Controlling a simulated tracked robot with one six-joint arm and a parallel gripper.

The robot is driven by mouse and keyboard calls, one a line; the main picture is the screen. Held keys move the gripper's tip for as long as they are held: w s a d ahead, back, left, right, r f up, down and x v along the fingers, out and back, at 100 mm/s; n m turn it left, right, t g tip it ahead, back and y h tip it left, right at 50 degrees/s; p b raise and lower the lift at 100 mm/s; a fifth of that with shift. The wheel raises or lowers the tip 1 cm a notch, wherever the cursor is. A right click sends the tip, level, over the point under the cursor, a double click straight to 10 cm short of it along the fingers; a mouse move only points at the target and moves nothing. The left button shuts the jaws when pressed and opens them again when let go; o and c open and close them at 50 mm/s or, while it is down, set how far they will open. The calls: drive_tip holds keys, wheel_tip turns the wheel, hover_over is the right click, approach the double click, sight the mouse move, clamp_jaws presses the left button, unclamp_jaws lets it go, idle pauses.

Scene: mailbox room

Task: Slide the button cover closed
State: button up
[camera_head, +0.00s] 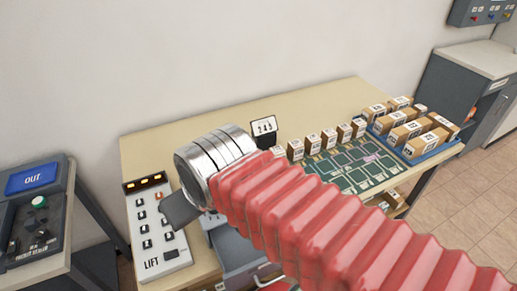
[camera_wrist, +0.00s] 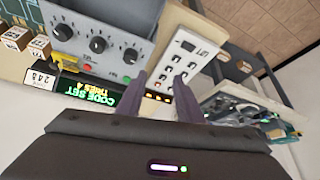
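The white LIFT panel (camera_head: 158,228) lies on the table with several dark buttons, a red one and a strip of orange lights. It also shows in the wrist view (camera_wrist: 171,66). I cannot make out a distinct sliding button cover on it. A green button (camera_head: 39,202) sits on the dark OUT console (camera_head: 38,225) at the left; no cover is clear there either. My gripper (camera_wrist: 160,77) has its two dark fingers apart, with nothing visible between them. In the head view its dark finger (camera_head: 180,211) overlaps the LIFT panel's right edge. My red arm hides much of the table.
A grey knob box (camera_wrist: 95,42) and a green-lit CODE SET display (camera_wrist: 98,92) are beside the LIFT panel in the wrist view. Green circuit boards (camera_head: 350,168) and a blue tray (camera_head: 442,148) of small boxes are on the table's right. The table's back left is bare.

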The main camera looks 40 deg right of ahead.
idle(0.4)
drive_tip(key=w+d+r+m+h, duration=0.1)
drive_tip(key=w+d+m, duration=0.1)
drive_tip(key=d, duration=0.5)
drive_tip(key=w+d+r+m+g+h, duration=0.1)
drive_tip(key=w+d+r+m, duration=0.1)
drive_tip(key=d, duration=0.6)
drive_tip(key=w+d+r+m+g, duration=0.1)
drive_tip(key=d+r+m, duration=0.1)
drive_tip(key=d, duration=0.6)
drive_tip(key=shift+w+r+m+h, duration=0.25)
drive_tip(key=shift+w+m+h, duration=0.15)
drive_tip(key=shift+m, duration=0.5)
drive_tip(key=shift+d, duration=0.1)
drive_tip(key=x, duration=1.3)
drive_tip(key=shift+d+f, duration=0.1)
drive_tip(key=shift+f, duration=0.3)
